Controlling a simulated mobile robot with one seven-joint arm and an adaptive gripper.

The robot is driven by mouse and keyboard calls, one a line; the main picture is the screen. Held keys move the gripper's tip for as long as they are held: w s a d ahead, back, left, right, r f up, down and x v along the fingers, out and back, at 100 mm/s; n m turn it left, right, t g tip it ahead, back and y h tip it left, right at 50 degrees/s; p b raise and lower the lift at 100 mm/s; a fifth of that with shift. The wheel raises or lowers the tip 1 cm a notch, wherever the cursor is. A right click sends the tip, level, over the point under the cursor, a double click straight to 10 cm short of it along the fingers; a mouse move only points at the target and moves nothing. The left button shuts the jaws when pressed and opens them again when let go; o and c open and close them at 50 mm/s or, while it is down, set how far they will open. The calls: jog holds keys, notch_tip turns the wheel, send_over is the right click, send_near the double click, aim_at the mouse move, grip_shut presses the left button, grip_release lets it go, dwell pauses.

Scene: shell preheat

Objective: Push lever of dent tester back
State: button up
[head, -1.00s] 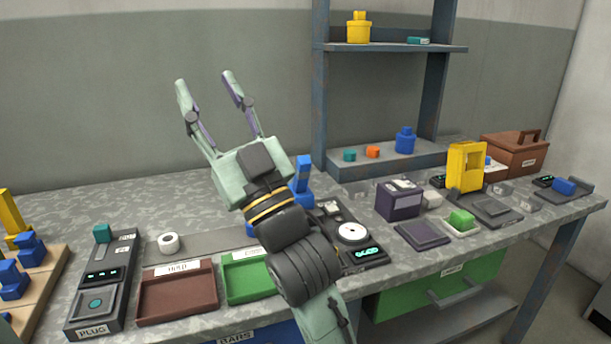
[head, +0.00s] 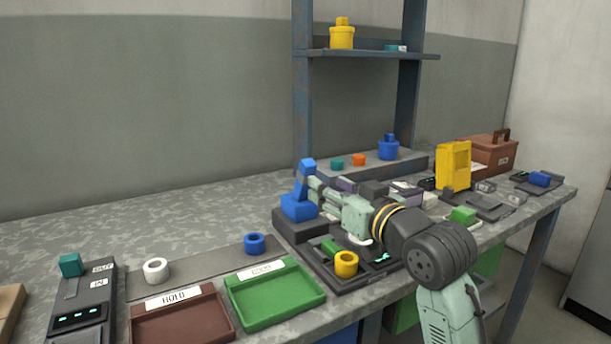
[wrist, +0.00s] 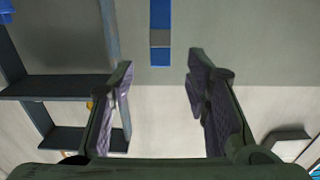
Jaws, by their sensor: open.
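The dent tester stands at the middle of the bench in the head view, with a dark base (head: 290,226) and a blue block. Its upright blue lever (head: 307,168) rises from the block; in the wrist view a blue bar with a grey band (wrist: 160,20), likely this lever, shows beyond and between the fingers. My gripper (head: 318,183) reaches in from the right, close to the lever's right side; I cannot tell whether it touches. In the wrist view my gripper (wrist: 161,72) is open with nothing between its fingers. My arm hides part of the tester.
A yellow ring (head: 346,264) sits in front of the tester. Green (head: 274,292) and brown (head: 180,318) trays lie left of it, with white (head: 156,271) and blue (head: 254,244) rings behind. A shelf post (head: 302,90) stands behind the lever. The bench at back left is clear.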

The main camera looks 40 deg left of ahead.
aim_at(310, 174)
jog(key=p+x, duration=0.1)
jog(key=x, duration=0.9)
jog(key=shift+a, duration=0.2)
jog(key=shift+c, duration=0.2)
grip_shut()
